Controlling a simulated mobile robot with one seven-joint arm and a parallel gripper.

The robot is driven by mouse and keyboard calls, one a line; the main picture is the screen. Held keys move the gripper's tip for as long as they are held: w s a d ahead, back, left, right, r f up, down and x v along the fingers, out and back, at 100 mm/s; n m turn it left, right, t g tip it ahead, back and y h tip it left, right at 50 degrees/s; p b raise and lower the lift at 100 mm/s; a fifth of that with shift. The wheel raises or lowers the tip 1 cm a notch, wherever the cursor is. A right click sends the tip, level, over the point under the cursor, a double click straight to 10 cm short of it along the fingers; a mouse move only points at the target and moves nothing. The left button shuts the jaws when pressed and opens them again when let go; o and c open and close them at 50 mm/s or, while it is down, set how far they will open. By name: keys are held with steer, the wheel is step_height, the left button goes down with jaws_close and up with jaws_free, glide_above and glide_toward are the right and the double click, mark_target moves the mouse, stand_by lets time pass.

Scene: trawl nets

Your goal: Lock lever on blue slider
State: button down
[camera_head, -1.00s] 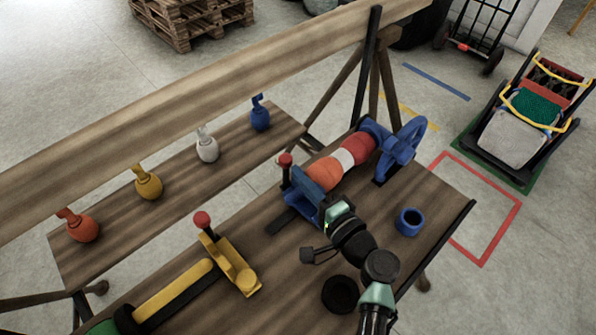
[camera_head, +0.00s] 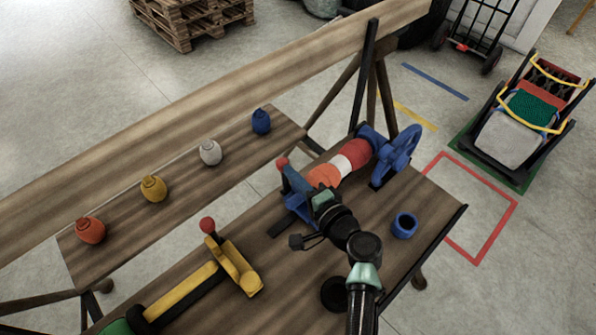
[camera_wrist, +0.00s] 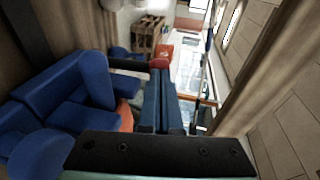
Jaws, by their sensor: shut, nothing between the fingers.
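The blue slider (camera_head: 297,216) sits on the near wooden bench, at the left end of an orange, white and red roll (camera_head: 342,163). Its lever has a red knob (camera_head: 282,162). My gripper (camera_head: 291,177) is above the slider, its shut, empty fingers pointing at the knob and covering part of the lever. In the wrist view, the slider (camera_wrist: 62,92) fills the left side. The red knob (camera_wrist: 159,62) shows right at the tips of my gripper (camera_wrist: 160,76). I cannot tell whether they touch. A dark lever bar runs left from the knob.
A yellow slider (camera_head: 237,270) with a red-knobbed lever stands left on the bench. A blue wheel (camera_head: 398,155) stands at the roll's far end. A blue ring (camera_head: 404,226) and a black ring (camera_head: 334,294) lie nearby. Several coloured floats line the rear plank (camera_head: 180,172).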

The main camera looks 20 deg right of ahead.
mark_target(277, 162)
steer(key=w+g+p, duration=0.1)
steer(key=p, duration=0.1)
steer(key=w+a+r+g+p, duration=0.1)
steer(key=p, duration=0.2)
steer(key=w+g+p, duration=0.1)
steer(key=p, duration=0.1)
steer(key=shift+w+a+r+h+p, duration=0.2)
steer(key=shift+r+h+p, duration=0.1)
steer(key=shift+r+h, duration=0.1)
steer(key=shift+w+a+f+n+g+h+p, duration=0.15)
steer(key=shift+w+f+g+p, duration=0.15)
steer(key=shift+w+g, duration=0.15)
steer(key=shift+w+a+f+n+g+h+p, duration=0.15)
steer(key=shift+w+f+g+p, duration=0.15)
steer(key=shift+g, duration=0.25)
steer(key=shift+w+f, duration=0.1)
steer(key=shift+w, duration=0.3)
steer(key=shift+a, duration=0.1)
